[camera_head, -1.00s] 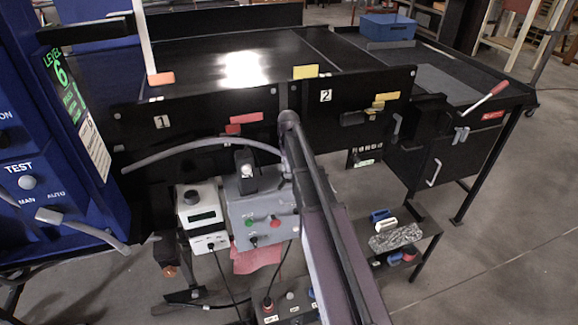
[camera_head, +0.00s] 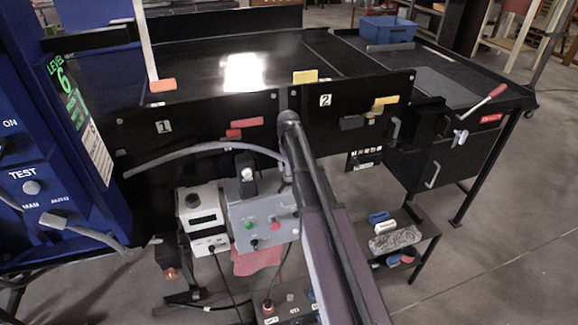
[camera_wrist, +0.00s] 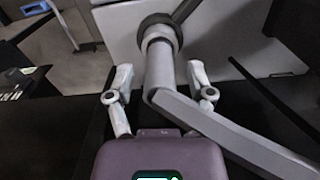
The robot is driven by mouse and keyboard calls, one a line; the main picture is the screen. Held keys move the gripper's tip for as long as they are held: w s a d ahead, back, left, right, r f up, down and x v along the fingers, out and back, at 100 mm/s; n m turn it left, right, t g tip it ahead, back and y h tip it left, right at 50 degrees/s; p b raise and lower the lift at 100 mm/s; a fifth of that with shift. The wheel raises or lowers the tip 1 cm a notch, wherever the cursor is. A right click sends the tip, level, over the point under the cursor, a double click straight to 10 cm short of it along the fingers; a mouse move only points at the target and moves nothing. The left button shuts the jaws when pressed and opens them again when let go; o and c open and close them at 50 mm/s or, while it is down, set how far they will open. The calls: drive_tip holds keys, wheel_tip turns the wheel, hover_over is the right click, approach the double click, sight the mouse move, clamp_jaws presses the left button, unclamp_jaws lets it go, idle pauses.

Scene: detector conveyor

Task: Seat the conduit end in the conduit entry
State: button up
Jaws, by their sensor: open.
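The grey conduit (camera_head: 190,154) arches from the blue cabinet to the grey control box, near my arm's far end. In the wrist view, the conduit (camera_wrist: 240,138) comes in from the lower right and bends into a straight end piece (camera_wrist: 160,65) with a collar. This end points up at a black ring (camera_wrist: 157,22) on a pale grey surface, apparently the conduit entry. The collar overlaps the ring in the picture; I cannot tell how deep it sits. My gripper (camera_wrist: 160,76) is open, one finger on each side of the end piece. My arm hides it in the head view.
The black panels numbered 1 (camera_head: 162,127) and 2 (camera_head: 325,100) stand behind the arm. A white meter box (camera_head: 201,215) and the control box (camera_head: 262,222) sit below the conduit. The blue cabinet (camera_head: 45,150) is at left. A low shelf (camera_head: 425,228) is at right.

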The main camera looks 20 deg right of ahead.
drive_tip(key=shift+r+p, duration=5)
drive_tip(key=shift+r, duration=0.3)
drive_tip(key=s+a, duration=0.6)
drive_tip(key=s, duration=0.6)
drive_tip(key=s+a+n, duration=0.1)
drive_tip(key=s+a, duration=0.6)
drive_tip(key=s, duration=0.6)
drive_tip(key=shift+f, duration=0.1)
wheel_tip(320, 180, down, 13)
drive_tip(key=b, duration=1.3)
drive_tip(key=shift+f+b, duration=0.2)
drive_tip(key=shift+b, duration=0.1)
